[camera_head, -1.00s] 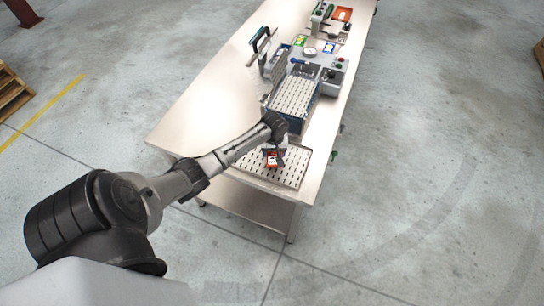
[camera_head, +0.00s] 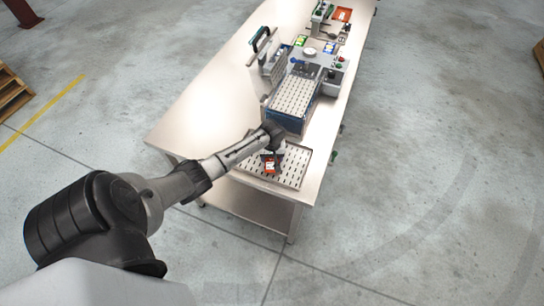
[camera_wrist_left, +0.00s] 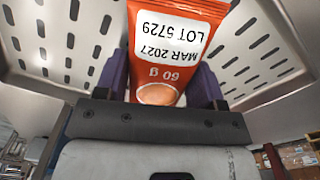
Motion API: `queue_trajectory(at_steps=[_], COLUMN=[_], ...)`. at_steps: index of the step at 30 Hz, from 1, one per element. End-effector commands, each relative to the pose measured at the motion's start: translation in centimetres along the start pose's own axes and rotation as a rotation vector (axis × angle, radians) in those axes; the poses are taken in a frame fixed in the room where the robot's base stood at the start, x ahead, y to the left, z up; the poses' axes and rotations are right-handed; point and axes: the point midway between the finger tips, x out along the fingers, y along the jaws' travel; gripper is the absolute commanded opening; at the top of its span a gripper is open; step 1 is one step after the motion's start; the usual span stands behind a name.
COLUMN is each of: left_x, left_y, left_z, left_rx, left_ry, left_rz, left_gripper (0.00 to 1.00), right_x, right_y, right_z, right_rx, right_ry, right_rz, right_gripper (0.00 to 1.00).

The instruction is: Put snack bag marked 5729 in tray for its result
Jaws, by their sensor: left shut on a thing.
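In the head view the bag (camera_head: 270,168) hangs from my left gripper (camera_head: 269,158) over the slotted metal tray (camera_head: 294,172) at the table's near end. Whether the bag touches the tray cannot be told. My right gripper is not in view.
Behind the near tray stands a blue-sided unit with a slotted top (camera_head: 293,97). The table's left side (camera_head: 205,100) is clear.

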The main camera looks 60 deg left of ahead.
Motion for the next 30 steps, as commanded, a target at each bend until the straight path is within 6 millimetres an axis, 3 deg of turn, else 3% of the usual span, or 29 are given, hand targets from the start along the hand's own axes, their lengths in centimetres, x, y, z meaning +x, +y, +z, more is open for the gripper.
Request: queue_trajectory(at_steps=[1, 2, 9, 20, 30], left_x=[0.2, 0.2, 0.1, -0.7, -6.6], left_y=[0.0, 0.0, 0.0, 0.0, 0.0], left_z=[0.0, 0.0, 0.0, 0.0, 0.0], left_rx=[0.0, 0.0, 0.0, 0.0, 0.001], left_ry=[0.0, 0.0, 0.0, 0.001, 0.003], left_rz=[0.0, 0.0, 0.0, 0.001, 0.002], left_gripper=[0.39, 0.65, 0.88, 0.88, 0.88], right_x=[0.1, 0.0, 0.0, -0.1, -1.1], right_y=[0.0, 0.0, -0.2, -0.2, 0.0], right_z=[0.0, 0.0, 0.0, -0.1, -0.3], right_rx=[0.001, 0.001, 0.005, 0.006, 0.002], right_ry=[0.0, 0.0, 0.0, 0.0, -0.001], right_rz=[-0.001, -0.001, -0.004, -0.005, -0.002], right_gripper=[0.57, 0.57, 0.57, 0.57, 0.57])
